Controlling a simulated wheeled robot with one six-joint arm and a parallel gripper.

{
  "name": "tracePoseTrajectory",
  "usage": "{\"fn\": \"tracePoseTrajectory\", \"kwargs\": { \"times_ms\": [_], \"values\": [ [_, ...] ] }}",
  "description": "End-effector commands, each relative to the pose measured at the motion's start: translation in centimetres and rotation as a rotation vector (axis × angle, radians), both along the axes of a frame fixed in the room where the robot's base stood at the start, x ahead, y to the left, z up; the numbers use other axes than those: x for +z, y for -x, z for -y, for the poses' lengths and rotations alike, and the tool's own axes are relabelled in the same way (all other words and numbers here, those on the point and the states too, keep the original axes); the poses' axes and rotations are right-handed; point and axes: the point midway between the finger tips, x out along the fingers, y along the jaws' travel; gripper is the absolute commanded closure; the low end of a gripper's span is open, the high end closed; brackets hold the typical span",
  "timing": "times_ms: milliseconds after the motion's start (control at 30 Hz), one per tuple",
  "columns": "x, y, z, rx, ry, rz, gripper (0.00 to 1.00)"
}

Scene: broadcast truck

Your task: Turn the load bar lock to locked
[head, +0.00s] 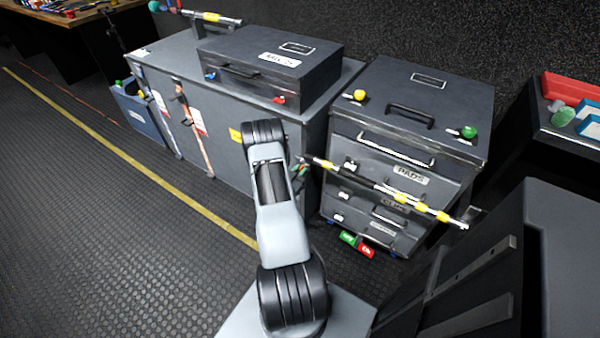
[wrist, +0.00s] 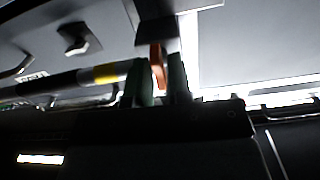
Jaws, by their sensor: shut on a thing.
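The load bar (head: 385,188), dark with yellow bands, runs across the front of the drawer case. It also shows in the wrist view (wrist: 65,82), coming in from the left. Its lock appears to be the orange lever (wrist: 156,62) near the bar's end. My gripper (wrist: 159,82) has its two green fingers on either side of this lever and is shut on it. In the head view my gripper (head: 299,173) is at the bar's left end, partly hidden behind my arm. The lever's exact angle against a locked mark cannot be told.
The drawer case (head: 425,90) has a yellow knob and a green knob on top. A long grey cabinet (head: 180,60) with a dark case (head: 270,65) on it stands to the left. Red and green blocks (head: 357,243) lie by the drawers' foot.

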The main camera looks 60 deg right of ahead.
Motion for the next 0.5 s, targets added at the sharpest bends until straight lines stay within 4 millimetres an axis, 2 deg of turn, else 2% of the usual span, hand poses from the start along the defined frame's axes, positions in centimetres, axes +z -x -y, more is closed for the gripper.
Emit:
{"fn": "tracePoseTrajectory", "kwargs": {
  "times_ms": [500],
  "values": [
    [-0.58, 0.17, 0.04, 0.000, 0.005, 0.428, 1.00]
  ]
}}
